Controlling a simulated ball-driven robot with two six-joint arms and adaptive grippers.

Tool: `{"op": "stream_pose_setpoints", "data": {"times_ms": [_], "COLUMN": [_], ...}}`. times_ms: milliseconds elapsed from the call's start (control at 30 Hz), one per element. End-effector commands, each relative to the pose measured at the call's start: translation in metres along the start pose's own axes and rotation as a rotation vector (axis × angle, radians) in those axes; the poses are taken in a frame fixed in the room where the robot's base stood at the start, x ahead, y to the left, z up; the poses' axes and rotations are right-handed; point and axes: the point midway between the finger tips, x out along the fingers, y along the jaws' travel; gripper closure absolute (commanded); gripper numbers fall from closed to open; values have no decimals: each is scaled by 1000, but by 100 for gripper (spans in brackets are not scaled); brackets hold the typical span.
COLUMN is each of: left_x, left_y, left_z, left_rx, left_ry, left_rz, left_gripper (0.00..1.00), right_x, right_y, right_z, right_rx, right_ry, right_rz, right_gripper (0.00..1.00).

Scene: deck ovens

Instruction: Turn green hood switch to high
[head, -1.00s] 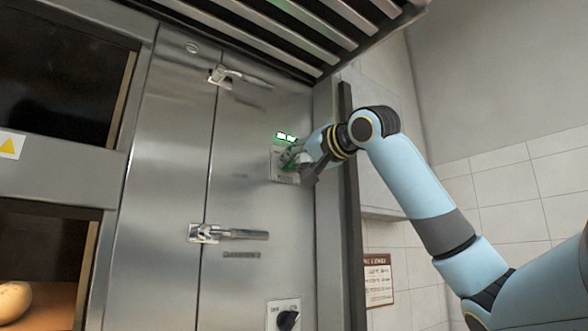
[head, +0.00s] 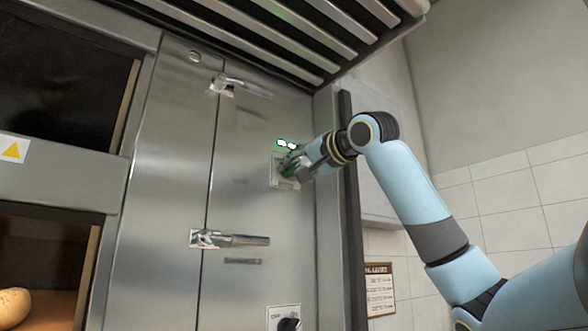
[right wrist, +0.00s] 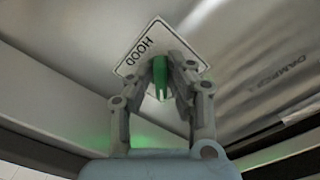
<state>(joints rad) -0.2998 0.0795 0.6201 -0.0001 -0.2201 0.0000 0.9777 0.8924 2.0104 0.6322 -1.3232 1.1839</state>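The green hood switch (right wrist: 160,78) is a green knob on a white plate marked HOOD (right wrist: 140,48) in the right wrist view. In the head view the plate (head: 285,182) is on the steel panel, with green lights (head: 287,144) lit above it. My right gripper (right wrist: 166,72) is at the switch, with its fingers on both sides of the green knob and close against it. In the head view the right gripper (head: 292,165) hides most of the knob, so its exact setting cannot be read. My left gripper is not in view.
A second plate with a black knob (head: 289,324) is lower on the panel. The slatted hood (head: 290,35) hangs overhead. A tiled wall (head: 500,200) is at the right.

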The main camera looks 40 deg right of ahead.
Motion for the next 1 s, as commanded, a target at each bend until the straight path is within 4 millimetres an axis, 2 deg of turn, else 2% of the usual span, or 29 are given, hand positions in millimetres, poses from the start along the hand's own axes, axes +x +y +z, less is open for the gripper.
{"op": "stream_pose_setpoints", "data": {"times_ms": [33, 100, 467, 800, 1000], "left_x": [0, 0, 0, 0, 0], "left_y": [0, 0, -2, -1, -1], "left_z": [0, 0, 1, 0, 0], "left_rx": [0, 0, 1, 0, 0], "left_ry": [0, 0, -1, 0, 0], "left_rz": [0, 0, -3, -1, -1], "left_gripper": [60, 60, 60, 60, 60], "right_x": [0, 0, -5, -51, -64], "right_y": [0, 0, 0, 1, 4], "right_z": [0, 0, -1, -1, -5], "right_rx": [0, -1, -3, -12, -6], "right_ry": [0, 1, 4, 5, 16], "right_rz": [0, 0, -1, 4, 5], "right_gripper": [74, 65, 64, 64, 64]}}
